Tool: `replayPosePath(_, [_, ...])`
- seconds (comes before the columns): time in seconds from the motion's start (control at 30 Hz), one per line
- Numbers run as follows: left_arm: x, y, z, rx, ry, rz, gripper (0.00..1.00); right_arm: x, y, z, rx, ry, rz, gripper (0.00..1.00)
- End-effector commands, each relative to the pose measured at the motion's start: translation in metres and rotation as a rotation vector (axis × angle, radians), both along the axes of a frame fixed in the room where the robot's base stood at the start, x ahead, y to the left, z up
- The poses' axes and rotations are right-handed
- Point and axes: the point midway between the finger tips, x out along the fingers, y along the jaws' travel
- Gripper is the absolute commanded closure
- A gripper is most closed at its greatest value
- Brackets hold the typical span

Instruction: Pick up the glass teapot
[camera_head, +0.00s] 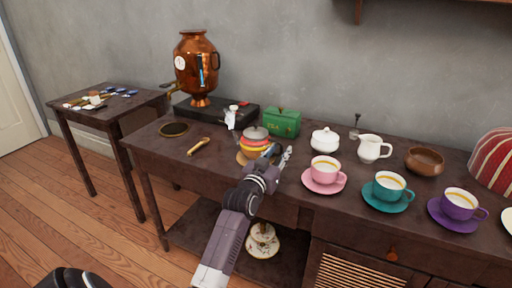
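A rounded pot with a grey lid and red and yellow bands (254,143), which looks like the glass teapot, stands on the dark table left of the middle. It seems to rest on a small tan base, and its lower right side is partly hidden by my gripper. My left gripper (279,153) is just right of and in front of the pot, close to its side. Its two fingertips are apart and nothing shows between them. I cannot tell whether it touches the pot.
A green tea tin (283,123) stands behind the pot. A pink cup (324,168), a teal cup (389,185) and a white sugar bowl (324,140) stand to the right. A wooden scoop (198,146) lies left. A copper samovar (196,68) stands behind left.

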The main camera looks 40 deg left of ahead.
Motion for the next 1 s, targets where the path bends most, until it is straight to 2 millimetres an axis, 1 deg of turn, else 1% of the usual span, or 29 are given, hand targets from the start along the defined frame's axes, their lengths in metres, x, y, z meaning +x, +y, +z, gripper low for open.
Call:
replayPosePath(0.03, [-0.0002, 0.0000, 0.0000, 0.000, 0.000, 0.000, 0.74, -0.0001, 0.0000, 0.0000, 0.000, 0.000, 0.000, 0.60])
replayPosePath(0.27, [-0.0004, -0.0001, -0.0001, 0.000, 0.000, 0.000, 0.99, -0.0002, 0.0002, -0.0001, 0.000, 0.000, 0.000, 0.60])
replayPosePath(0.3, [-0.0004, -0.0001, -0.0001, 0.000, 0.000, 0.000, 1.00, -0.0002, 0.0002, -0.0001, 0.000, 0.000, 0.000, 0.60])
replayPosePath(0.7, [-0.0005, -0.0001, -0.0003, 0.000, 0.001, 0.000, 1.00, -0.0002, 0.0005, -0.0003, 0.001, 0.000, 0.000, 0.60])
replayPosePath(0.73, [-0.0004, 0.0004, 0.0052, 0.006, -0.010, 0.001, 1.00, -0.0002, 0.0005, 0.0000, 0.001, 0.000, 0.000, 0.60])
replayPosePath(1.0, [-0.0004, 0.0003, 0.0050, 0.005, -0.008, 0.001, 1.00, -0.0002, 0.0005, 0.0001, 0.001, 0.000, 0.000, 0.60])
